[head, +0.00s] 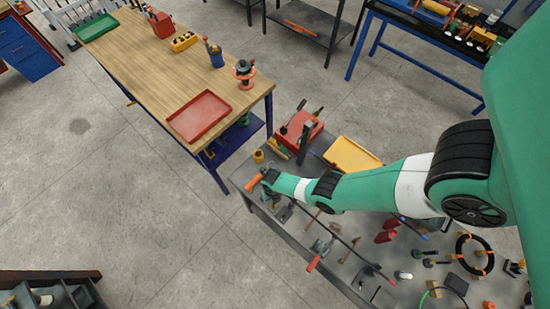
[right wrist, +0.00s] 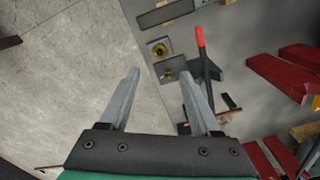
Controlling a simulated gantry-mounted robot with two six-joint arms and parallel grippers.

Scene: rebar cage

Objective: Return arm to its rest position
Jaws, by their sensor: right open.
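My right arm (head: 380,190) reaches in from the right in the head view, over the grey tool table (head: 232,178). Its wrist end is above the table's left edge. In the right wrist view my right gripper (right wrist: 160,74) is open, with nothing held between its two grey fingers. The floor and the table edge lie beyond them. A red-handled tool (right wrist: 200,40) lies on the table near the right finger; whether they touch cannot be told. In the head view the fingertips are hard to make out. My left gripper is not in view.
Several tools crowd the grey table, with a yellow tray (head: 352,153) and a red toolbox (head: 297,128) at its back. A wooden workbench (head: 150,75) with a red tray (head: 199,116) stands behind left. Open floor (head: 100,200) lies to the left.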

